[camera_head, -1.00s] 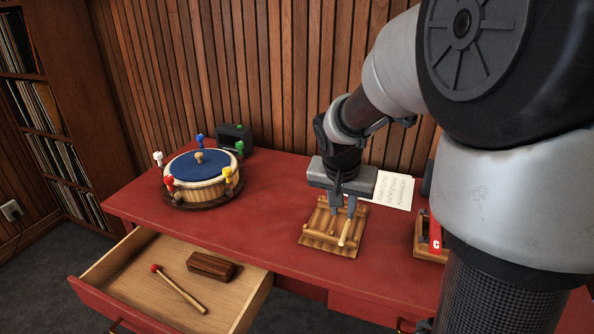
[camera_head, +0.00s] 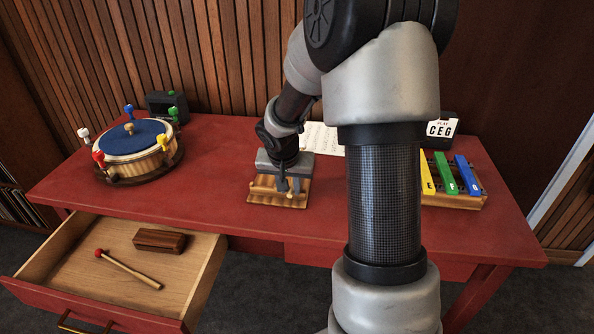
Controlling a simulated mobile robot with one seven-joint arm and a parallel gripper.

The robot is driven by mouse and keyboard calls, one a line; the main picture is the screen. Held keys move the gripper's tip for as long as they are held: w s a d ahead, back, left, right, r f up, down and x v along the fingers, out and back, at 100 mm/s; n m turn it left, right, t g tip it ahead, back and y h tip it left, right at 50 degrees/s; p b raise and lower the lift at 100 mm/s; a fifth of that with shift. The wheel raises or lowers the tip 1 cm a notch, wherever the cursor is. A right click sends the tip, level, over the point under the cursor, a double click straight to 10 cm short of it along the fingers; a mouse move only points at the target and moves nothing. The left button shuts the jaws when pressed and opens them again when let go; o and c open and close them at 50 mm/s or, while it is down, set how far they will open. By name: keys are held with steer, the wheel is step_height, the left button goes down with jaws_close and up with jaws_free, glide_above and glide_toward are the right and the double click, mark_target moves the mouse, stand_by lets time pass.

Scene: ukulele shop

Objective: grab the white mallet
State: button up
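A small wooden rack (camera_head: 264,197) stands on the red desk, below my gripper (camera_head: 289,186). A pale stick with a small cream end (camera_head: 290,194), possibly the white mallet, lies on the rack right at the fingertips; most of it is hidden. My gripper points down with its two fingers apart. I cannot tell whether the fingers touch the stick. A different mallet with a red head (camera_head: 127,268) lies in the open drawer at the left.
A drum (camera_head: 130,152) with coloured pegs stands left on the desk (camera_head: 215,160). A brown block (camera_head: 159,240) lies in the open drawer (camera_head: 198,270). Paper (camera_head: 321,138) lies behind the rack.

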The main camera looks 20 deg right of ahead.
steer(key=shift+w+f, duration=0.15)
steer(key=shift+f, duration=0.25)
steer(key=shift+c, duration=0.3)
jaws_close()
steer(key=shift+r, duration=0.15)
